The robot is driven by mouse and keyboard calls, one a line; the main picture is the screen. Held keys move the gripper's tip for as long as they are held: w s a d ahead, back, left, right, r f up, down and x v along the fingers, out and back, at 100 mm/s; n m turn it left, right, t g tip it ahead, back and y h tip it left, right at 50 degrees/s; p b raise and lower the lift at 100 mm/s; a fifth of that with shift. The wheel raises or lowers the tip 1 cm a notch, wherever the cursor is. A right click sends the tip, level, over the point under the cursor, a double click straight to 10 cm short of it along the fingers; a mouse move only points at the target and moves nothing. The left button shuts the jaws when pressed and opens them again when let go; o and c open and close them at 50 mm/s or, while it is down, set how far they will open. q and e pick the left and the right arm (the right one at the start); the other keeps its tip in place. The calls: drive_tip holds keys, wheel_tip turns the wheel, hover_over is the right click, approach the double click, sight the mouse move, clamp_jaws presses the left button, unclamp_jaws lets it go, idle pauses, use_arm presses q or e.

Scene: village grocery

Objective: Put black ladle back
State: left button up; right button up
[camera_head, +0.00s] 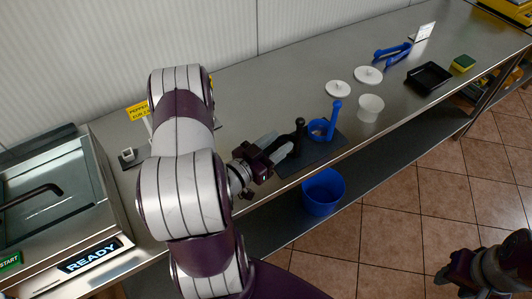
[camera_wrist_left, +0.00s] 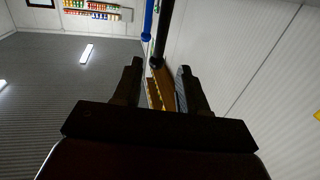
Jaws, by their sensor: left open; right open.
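The black ladle (camera_head: 299,124) stands with its handle upright at the left end of a dark mat on the steel counter. Its lower part is hidden behind my left gripper. My left gripper (camera_head: 285,145) is open, close beside the ladle. In the left wrist view the black handle (camera_wrist_left: 162,35) shows between and beyond the tips of the open left gripper (camera_wrist_left: 158,75); I cannot tell whether they touch. A blue ladle (camera_head: 335,112) stands upright to the right on the same mat (camera_head: 312,157). My right gripper (camera_head: 455,272) is open and empty, low over the floor.
White lids (camera_head: 338,89), a white cup (camera_head: 370,107), a black tray (camera_head: 429,77), blue tongs (camera_head: 392,53) and a sponge (camera_head: 463,62) lie further right on the counter. A blue bucket (camera_head: 323,192) stands on the lower shelf. A machine marked READY (camera_head: 90,254) is at left.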

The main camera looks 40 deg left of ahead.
use_arm(q)
drive_tip(key=s+d+n+g+y, duration=0.1)
drive_tip(key=s+d+g+y, duration=0.2)
drive_tip(key=s+d+g, duration=0.5)
drive_tip(key=d+r+g, duration=0.1)
drive_tip(key=d+g, duration=0.1)
drive_tip(key=g, duration=0.6)
drive_tip(key=shift+s+d+n, duration=0.25)
drive_tip(key=shift+s+n, duration=0.15)
